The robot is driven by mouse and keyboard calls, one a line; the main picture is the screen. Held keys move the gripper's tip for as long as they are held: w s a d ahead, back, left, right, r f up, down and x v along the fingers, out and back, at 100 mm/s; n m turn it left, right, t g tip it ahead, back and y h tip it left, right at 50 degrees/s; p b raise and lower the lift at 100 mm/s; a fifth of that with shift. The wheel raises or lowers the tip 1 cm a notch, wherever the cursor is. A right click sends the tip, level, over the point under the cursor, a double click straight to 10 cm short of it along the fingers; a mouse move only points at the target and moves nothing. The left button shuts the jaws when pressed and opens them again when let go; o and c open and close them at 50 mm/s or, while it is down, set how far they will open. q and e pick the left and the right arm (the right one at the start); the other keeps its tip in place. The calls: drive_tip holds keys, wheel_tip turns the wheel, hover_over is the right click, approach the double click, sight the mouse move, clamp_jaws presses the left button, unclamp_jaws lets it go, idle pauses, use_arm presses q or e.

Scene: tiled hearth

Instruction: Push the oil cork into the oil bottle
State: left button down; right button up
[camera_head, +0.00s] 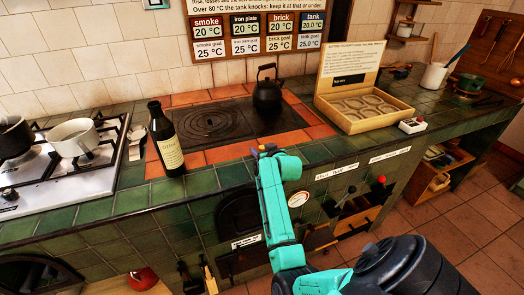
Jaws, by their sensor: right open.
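The oil bottle (167,145) is most likely the dark bottle with a cream label. My right gripper (263,151), at the end of the teal arm, is open near the counter's front edge. It is to the right of the bottle and well apart from it. The fingertips are small and partly hidden by the arm. My left gripper is not in view.
A black kettle (267,92) stands on the iron hearth plate (214,122). A gas hob with a white pot (73,137) is on the left. An open wooden box (362,108) stands on the right. Green tiles right of the bottle's base are clear.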

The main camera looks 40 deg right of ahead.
drive_tip(key=shift+s, duration=0.1)
clamp_jaws()
